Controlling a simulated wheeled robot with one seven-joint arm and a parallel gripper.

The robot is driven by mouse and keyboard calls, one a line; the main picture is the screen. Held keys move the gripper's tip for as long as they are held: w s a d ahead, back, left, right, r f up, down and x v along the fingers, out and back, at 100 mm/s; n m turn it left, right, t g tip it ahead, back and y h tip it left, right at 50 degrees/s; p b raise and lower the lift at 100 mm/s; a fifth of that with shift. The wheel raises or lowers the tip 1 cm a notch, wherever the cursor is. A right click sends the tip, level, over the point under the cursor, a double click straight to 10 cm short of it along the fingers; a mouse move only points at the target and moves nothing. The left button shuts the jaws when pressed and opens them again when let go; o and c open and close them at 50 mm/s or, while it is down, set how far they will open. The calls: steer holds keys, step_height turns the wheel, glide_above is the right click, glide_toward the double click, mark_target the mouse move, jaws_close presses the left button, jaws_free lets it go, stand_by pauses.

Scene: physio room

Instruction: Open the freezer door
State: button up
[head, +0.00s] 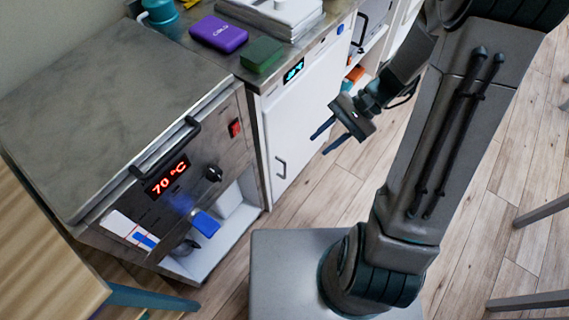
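The freezer door (300,115) is a white front panel below the worktop, right of the steel heating unit, and it looks shut. Its small dark upright handle (281,168) is near the door's lower left edge. A small display with cyan marks (294,71) is above the door. My gripper (319,145) is in front of the door, to the right of the handle and apart from it. Its two blue fingers are spread, with nothing between them.
A steel unit (90,120) with a black lid handle and a red "70 °C" display stands on the left. A purple case (218,34), a green block (262,54) and a white appliance (280,14) sit on the worktop.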

steer(key=w+f+m+t+y+b, duration=0.2)
steer(key=w+f+m+y+b, duration=0.15)
steer(key=f, duration=0.65)
steer(key=w+f+m+t+y+b, duration=0.2)
steer(key=f+m+y+b, duration=0.15)
steer(key=f, duration=0.65)
steer(key=m+t+b, duration=0.6)
steer(key=m+t, duration=0.2)
steer(key=m, duration=0.1)
glide_toward(285, 167)
steer(key=x, duration=0.3)
steer(key=f+b+x, duration=0.1)
steer(key=x, duration=0.6)
steer(key=shift+w+f+b, duration=0.25)
steer(key=shift+w+b, duration=0.1)
steer(key=shift+b, duration=0.05)
steer(key=shift+c, duration=0.2)
jaws_close()
